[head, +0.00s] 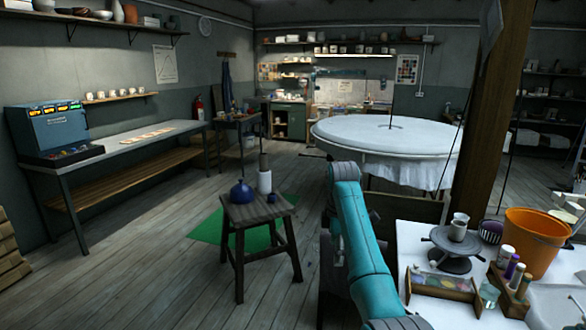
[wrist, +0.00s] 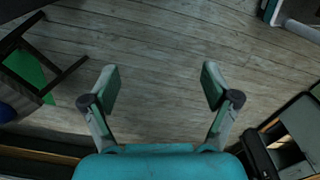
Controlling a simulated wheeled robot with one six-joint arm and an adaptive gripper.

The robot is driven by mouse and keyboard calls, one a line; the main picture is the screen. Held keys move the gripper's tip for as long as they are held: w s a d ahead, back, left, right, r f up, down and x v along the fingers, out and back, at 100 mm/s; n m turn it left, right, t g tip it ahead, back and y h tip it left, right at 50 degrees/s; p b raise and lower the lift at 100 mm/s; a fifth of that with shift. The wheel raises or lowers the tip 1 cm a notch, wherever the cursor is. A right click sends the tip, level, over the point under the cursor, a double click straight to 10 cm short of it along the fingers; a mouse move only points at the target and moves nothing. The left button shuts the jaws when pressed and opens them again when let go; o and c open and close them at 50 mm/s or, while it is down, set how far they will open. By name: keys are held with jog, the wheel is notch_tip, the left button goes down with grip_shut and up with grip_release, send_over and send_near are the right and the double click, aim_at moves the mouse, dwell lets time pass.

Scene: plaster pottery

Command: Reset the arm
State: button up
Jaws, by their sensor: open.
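My teal arm (head: 362,245) reaches up at the centre right of the head view, beside the near worktable. My gripper (wrist: 160,82) shows in the wrist view with its two fingers spread wide and nothing between them. It points down over bare wooden floor. In the head view I cannot make out the fingers.
A stool (head: 256,210) with a blue vase (head: 243,193) and a white bottle (head: 264,180) stands left of my arm. The worktable at right holds a wheel with a cup (head: 459,227), an orange bucket (head: 537,242) and paint bottles. A round covered table (head: 390,136) stands behind.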

jog(key=s+d+f+m+t, duration=0.15)
jog(key=s+f, duration=0.25)
jog(key=f, duration=1.1)
jog(key=s+d+f+m+t, duration=0.1)
jog(key=s+f+m+t, duration=0.15)
jog(key=f, duration=1.15)
jog(key=s+d+f+m+t, duration=0.1)
jog(key=s+f+m+t, duration=0.1)
jog(key=s+f, duration=0.65)
jog(key=s+d+f+m+t, duration=0.15)
jog(key=s+f, duration=0.45)
jog(key=s, duration=0.6)
jog(key=s+d+r+m+t, duration=0.1)
jog(key=s+r+m+t, duration=0.2)
jog(key=s, duration=0.9)
jog(key=s+r+m+t, duration=0.1)
jog(key=s+r+m, duration=0.25)
jog(key=s, duration=0.95)
jog(key=s+r+m+t, duration=0.1)
jog(key=s+r, duration=0.6)
jog(key=r, duration=0.4)
jog(key=s+r+m+t, duration=0.2)
jog(key=s+r, duration=0.6)
jog(key=r, duration=0.4)
jog(key=shift+s+d+m, duration=0.2)
jog(key=shift+d+m, duration=0.1)
jog(key=shift+d, duration=0.1)
